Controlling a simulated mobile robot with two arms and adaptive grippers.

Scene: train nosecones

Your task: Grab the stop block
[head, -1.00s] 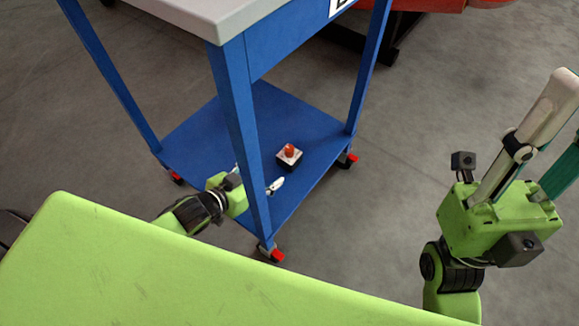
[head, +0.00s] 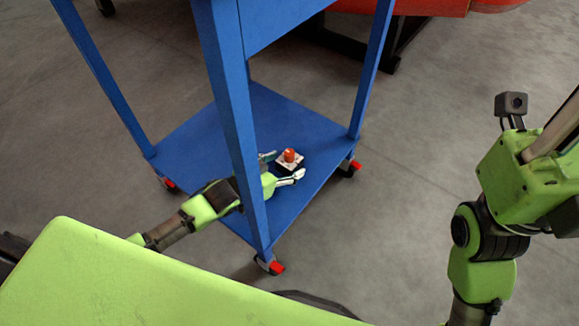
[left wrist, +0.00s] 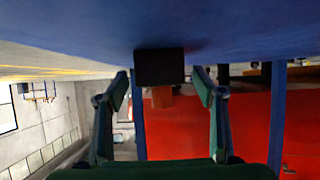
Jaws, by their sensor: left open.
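The stop block is a small dark box with a pale top and an orange-red knob (head: 289,156). It sits on the blue lower shelf of a cart. My left gripper (head: 281,167) is open just short of it, its fingers spread towards the block's near side. In the left wrist view, upside down, the dark block (left wrist: 160,67) hangs from the shelf between the two open fingertips (left wrist: 162,84), with the knob below it. Gaps show on both sides, and no contact is visible.
The blue shelf (head: 205,135) has bare space around the block. A blue cart leg (head: 232,110) stands in front of my left wrist. Casters with red tabs (head: 268,265) are under the corners. A red object (head: 440,7) stands behind, on grey floor.

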